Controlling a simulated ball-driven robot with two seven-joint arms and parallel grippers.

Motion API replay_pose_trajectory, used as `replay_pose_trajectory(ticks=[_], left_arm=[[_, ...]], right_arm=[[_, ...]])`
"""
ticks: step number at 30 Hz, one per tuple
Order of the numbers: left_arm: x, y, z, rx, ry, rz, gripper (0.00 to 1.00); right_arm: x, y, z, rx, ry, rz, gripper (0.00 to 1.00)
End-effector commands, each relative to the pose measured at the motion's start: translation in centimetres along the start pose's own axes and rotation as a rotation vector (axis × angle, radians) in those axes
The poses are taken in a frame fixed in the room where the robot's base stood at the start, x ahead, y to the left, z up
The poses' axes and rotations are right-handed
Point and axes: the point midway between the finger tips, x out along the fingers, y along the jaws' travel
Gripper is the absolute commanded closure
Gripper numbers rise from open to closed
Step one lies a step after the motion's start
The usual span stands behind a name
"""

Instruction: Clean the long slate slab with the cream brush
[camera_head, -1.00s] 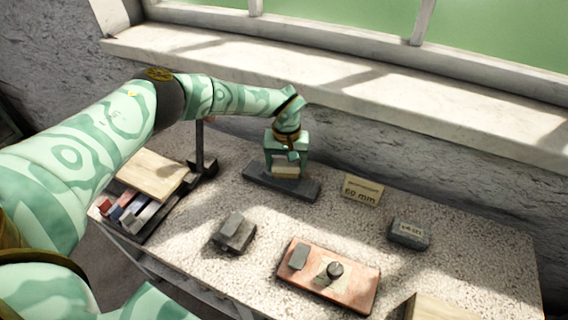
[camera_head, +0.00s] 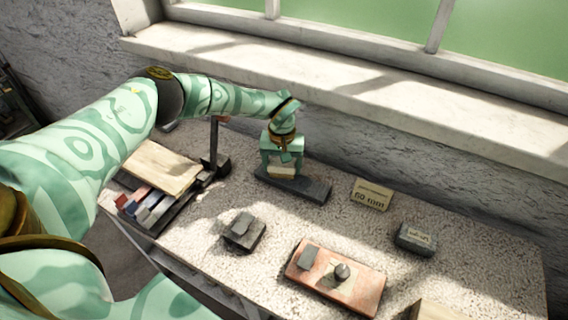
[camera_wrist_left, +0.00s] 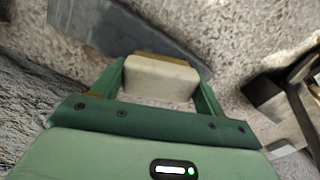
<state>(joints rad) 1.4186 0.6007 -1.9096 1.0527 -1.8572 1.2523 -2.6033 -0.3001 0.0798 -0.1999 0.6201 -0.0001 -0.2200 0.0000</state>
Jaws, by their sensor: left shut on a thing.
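The long slate slab (camera_head: 314,190) lies flat on the speckled table near the window wall. It also shows in the left wrist view (camera_wrist_left: 98,24) as a dark grey bar. My left gripper (camera_head: 282,172) is shut on the cream brush (camera_head: 281,173), with a finger at each end of it. In the left wrist view the cream brush (camera_wrist_left: 160,80) has a tan strip along its far edge. The brush is over the slab; whether it touches it I cannot tell. My right gripper is not in view.
A card marked 60 mm (camera_head: 371,194) stands right of the slab. A grey block (camera_head: 416,238) is further right. A reddish board (camera_head: 335,280) with a dark knob and dark blocks (camera_head: 243,231) are nearer. A dark post (camera_head: 214,145) and a tray with a wooden board (camera_head: 163,168) are left.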

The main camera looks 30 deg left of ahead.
Motion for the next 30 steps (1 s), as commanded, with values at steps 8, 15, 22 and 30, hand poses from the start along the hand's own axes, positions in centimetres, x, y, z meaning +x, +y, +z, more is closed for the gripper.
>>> replay_pose_trajectory(ticks=[8,15,22,30], left_arm=[[0.1,1.4,0.0,0.002,-0.001,0.000,0.46],[0.0,2.5,0.0,0.001,-0.001,0.000,0.46],[0.1,4.1,0.0,0.001,-0.001,0.000,0.46],[-0.2,3.7,0.0,-0.001,0.000,0.000,0.46]], right_arm=[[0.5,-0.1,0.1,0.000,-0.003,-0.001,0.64],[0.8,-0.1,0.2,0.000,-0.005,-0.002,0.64],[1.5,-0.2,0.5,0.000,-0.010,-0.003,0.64],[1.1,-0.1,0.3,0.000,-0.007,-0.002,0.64]])
